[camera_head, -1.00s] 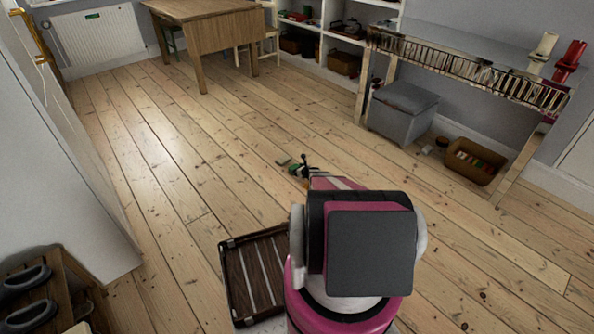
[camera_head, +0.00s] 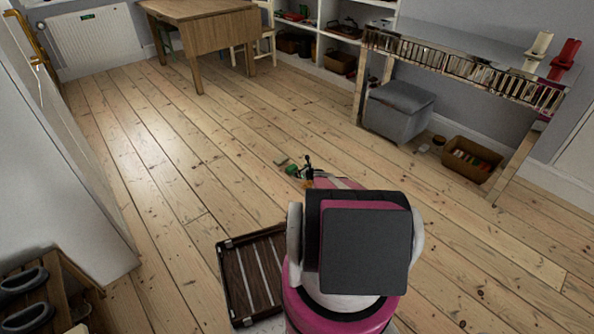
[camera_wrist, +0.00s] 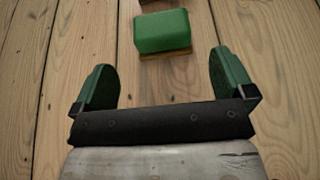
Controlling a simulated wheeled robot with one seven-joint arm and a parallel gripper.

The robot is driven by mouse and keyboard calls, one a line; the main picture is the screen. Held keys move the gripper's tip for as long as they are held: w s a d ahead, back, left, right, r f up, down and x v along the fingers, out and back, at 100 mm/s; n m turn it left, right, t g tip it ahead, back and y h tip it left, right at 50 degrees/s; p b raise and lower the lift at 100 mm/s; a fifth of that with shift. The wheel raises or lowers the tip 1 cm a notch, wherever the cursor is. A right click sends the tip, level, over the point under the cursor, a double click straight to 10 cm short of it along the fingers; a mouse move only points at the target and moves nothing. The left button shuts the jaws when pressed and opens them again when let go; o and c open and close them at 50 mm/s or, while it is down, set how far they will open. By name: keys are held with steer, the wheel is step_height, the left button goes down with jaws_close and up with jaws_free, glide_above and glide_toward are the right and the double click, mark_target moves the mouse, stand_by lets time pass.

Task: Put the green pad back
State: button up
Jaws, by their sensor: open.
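The green pad (camera_wrist: 163,31) lies on the floorboards in the wrist view, a green block with a thin yellowish layer along its lower edge. It also shows small in the head view (camera_head: 281,161), just beyond my arm. My gripper (camera_wrist: 163,72) is open, its two green fingers spread apart with bare floor between them. The pad is just ahead of the fingertips, centred between them and apart from them. In the head view my gripper (camera_head: 299,171) is mostly hidden behind my arm.
A brown basket (camera_head: 472,160) with coloured items sits under the bench at right, beside a grey box (camera_head: 398,112). A slatted wooden tray (camera_head: 235,285) is near my base. A brown object (camera_wrist: 147,3) is partly cut off beyond the pad. Floor to the left is clear.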

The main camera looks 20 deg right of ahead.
steer(key=a+r+v, duration=0.1)
steer(key=v, duration=0.5)
steer(key=s+a+r+n+g+y, duration=0.1)
steer(key=s+a+r+n+g, duration=0.2)
steer(key=s+a+r+n, duration=0.45)
steer(key=s+a+r+n+g+y, duration=0.1)
steer(key=s+a+r+n+g, duration=0.2)
steer(key=a+r, duration=0.7)
steer(key=s+a+r+n+g+y, duration=0.1)
steer(key=s+a+r+n+g, duration=0.1)
steer(key=s+a+r+n, duration=0.45)
steer(key=s+a+r+n+g+h, duration=0.2)
steer(key=s+r+n, duration=0.5)
steer(key=s+r, duration=0.4)
steer(key=s+a+r+n+g+h, duration=0.2)
steer(key=s+a+r+n+h, duration=0.3)
steer(key=s+r, duration=0.6)
steer(key=s+a+n, duration=0.2)
steer(key=n, duration=0.1)
steer(key=shift+s+r+g+h, duration=0.25)
steer(key=shift+g+h, duration=0.05)
steer(key=shift+g, duration=0.1)
steer(key=shift+d, duration=0.1)
